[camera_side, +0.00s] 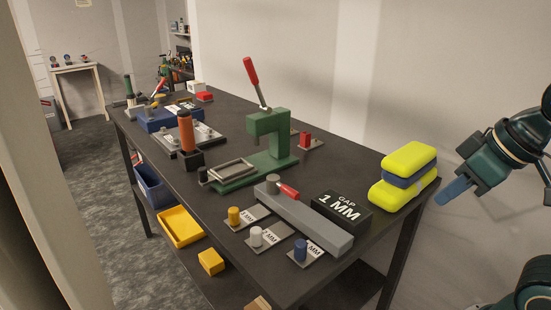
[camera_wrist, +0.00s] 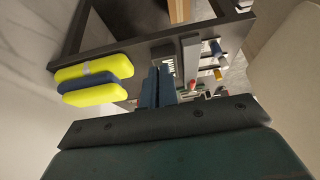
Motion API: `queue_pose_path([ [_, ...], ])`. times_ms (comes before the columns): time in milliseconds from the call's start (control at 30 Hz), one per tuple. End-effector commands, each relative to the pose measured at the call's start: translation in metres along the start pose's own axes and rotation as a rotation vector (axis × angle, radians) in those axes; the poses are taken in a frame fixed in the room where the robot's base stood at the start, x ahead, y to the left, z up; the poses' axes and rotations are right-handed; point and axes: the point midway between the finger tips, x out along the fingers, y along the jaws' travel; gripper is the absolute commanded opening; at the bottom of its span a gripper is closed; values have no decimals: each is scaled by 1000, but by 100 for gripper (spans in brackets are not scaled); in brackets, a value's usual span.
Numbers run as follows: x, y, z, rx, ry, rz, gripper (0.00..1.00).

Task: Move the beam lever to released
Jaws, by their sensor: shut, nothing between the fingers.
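A long grey beam (camera_side: 303,222) lies on the dark bench with a grey round knob and a short red lever (camera_side: 288,191) near its far end. The red lever lies low, nearly flat. A green press (camera_side: 268,135) behind it has a red-handled lever (camera_side: 251,72) that stands up, tilted left. I cannot tell for certain which is the beam lever. My gripper (camera_side: 443,201) is at the right, beyond the bench edge and well apart from both levers. Its blue fingers (camera_wrist: 157,87) are shut and empty. The wrist view also shows the grey beam (camera_wrist: 191,57), small.
A yellow and blue stack (camera_side: 404,176) stands on the bench nearest my gripper. A black "GAP 1 MM" block (camera_side: 341,211) lies beside the beam. Several small plates with coloured pegs (camera_side: 256,236) line its front. An orange-handled tool (camera_side: 186,133) stands farther left.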

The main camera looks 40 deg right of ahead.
Motion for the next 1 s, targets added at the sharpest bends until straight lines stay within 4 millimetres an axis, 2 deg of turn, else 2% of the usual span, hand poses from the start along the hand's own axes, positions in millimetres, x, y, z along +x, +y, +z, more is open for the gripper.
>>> queue_pose_path([
  [267,0,3,-33,-1,-21,28,0],
  [567,10,-3,-97,0,-54,98,0],
  [767,23,-18,-137,-1,-72,151,0],
  [1000,45,-47,-178,-5,-89,218,0],
])
